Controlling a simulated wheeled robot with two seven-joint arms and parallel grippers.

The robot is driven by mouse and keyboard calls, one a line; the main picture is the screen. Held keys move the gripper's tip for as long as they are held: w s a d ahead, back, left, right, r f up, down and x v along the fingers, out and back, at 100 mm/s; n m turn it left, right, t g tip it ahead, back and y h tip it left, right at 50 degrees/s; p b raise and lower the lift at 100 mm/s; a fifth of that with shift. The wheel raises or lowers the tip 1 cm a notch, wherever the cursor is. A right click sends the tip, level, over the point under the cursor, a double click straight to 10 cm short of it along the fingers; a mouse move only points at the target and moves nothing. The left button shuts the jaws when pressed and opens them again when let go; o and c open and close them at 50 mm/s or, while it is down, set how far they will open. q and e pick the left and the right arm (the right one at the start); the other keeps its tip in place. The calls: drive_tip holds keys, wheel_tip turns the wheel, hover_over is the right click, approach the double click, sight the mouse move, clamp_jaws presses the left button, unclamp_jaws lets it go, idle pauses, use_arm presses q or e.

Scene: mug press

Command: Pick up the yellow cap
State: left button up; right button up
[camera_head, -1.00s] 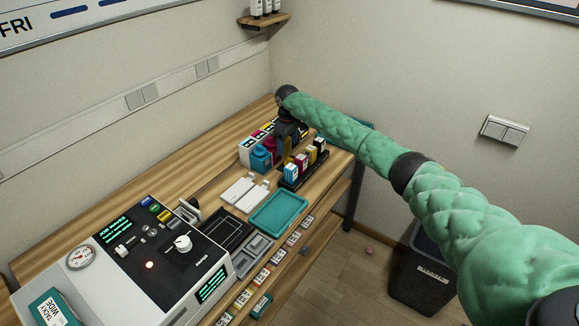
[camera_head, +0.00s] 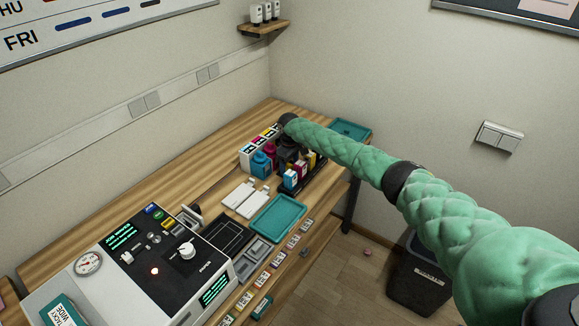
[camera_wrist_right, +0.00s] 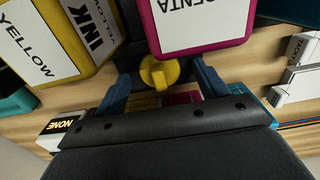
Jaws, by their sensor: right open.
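The yellow cap (camera_wrist_right: 158,73) shows in the right wrist view, a small knobbed piece between the two blue fingers of my right gripper (camera_wrist_right: 163,80). The fingers stand apart with gaps on both sides of the cap. In the head view my right gripper (camera_head: 288,152) is down among the ink bottles and hides the cap. A bottle labelled YELLOW (camera_wrist_right: 38,38) is on the left in the wrist view. My left gripper is not in view.
A magenta bottle (camera_wrist_right: 205,22) stands close beyond the fingers. A cyan bottle (camera_head: 260,165) and a rack of cartridges (camera_head: 308,175) flank the gripper. A teal tray (camera_head: 277,219), white blocks and the press (camera_head: 165,265) are nearer on the wooden bench.

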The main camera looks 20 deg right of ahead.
drive_tip(key=shift+f, duration=0.15)
drive_tip(key=c, duration=1.1)
drive_tip(key=shift+o, duration=0.2)
